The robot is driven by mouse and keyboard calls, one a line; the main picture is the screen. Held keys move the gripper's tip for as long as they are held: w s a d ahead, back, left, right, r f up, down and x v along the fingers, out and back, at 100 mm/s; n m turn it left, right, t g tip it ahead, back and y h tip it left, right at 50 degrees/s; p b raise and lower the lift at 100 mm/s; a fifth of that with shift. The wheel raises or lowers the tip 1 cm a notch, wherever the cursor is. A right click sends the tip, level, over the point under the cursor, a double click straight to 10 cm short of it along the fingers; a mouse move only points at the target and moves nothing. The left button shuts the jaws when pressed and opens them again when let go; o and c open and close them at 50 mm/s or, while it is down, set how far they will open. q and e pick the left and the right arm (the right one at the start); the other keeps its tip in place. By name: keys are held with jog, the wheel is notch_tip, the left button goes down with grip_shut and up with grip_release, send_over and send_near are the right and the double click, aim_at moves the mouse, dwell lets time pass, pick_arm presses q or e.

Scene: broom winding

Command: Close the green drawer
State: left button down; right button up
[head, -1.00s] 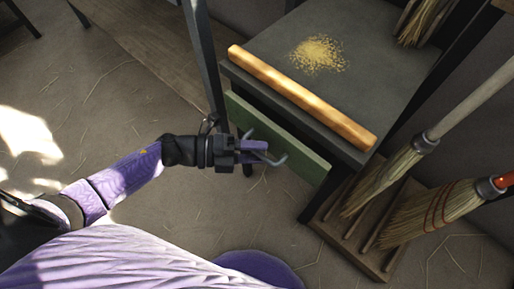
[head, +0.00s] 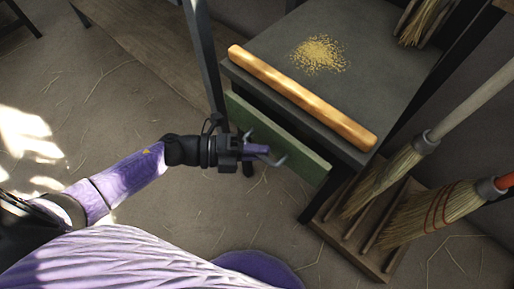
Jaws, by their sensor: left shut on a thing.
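The green drawer (head: 294,149) sits under the dark table top, and its green front stands out a little from the table's edge. A grey curved handle (head: 280,161) is on its front. My left gripper (head: 262,151) is at the handle and shut on it; the fingers hide part of the handle. The inside of the drawer is hidden from this angle. My right gripper is not in view.
The dark table top (head: 380,60) bears a wooden bar (head: 300,97) along its front edge and a pile of yellow bits (head: 319,54). Brooms (head: 432,215) stand in a wooden rack (head: 377,262) at right. The floor at left is clear.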

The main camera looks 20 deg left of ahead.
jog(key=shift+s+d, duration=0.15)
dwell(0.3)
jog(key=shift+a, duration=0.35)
pick_arm(q)
jog(key=shift+w, duration=0.1)
